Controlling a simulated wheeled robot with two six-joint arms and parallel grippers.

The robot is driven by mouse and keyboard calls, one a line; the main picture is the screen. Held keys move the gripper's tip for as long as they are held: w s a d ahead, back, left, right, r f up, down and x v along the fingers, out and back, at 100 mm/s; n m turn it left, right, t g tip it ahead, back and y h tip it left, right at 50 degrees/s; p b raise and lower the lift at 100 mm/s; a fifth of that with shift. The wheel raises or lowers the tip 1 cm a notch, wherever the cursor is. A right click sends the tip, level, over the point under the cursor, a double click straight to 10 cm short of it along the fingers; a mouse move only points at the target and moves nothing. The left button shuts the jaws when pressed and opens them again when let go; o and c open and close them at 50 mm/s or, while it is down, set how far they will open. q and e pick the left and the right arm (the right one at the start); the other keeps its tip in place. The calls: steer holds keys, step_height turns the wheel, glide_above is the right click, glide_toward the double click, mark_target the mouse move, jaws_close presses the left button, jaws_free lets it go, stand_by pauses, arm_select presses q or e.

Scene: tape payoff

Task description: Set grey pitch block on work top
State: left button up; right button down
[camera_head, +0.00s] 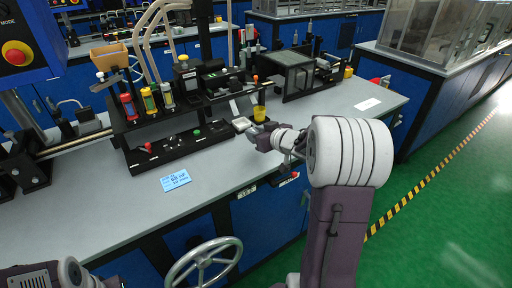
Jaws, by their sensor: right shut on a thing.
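My right gripper (262,133) is low over the front part of the grey work top (225,165), near its front edge. Its jaws are shut on a small grey thing, which I take for the grey pitch block; the fingers hide most of it. I cannot tell whether the block touches the work top. A flat pale block (241,124) lies just left of the fingertips. Part of my left arm shows at the bottom left, but its gripper is out of view.
A black fixture with coloured cylinders (150,102) stands left of the gripper. A yellow cup (259,113) is close behind it. A blue label card (175,180) lies front left. A handwheel (205,262) is below the front edge.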

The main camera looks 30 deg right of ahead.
step_height(320, 180, down, 4)
steer(key=b, duration=0.3)
steer(key=shift+f, duration=0.15)
steer(key=shift+r, duration=0.2)
steer(key=shift+f, duration=0.15)
steer(key=c, duration=1.2)
jaws_free()
steer(key=shift+o, duration=0.2)
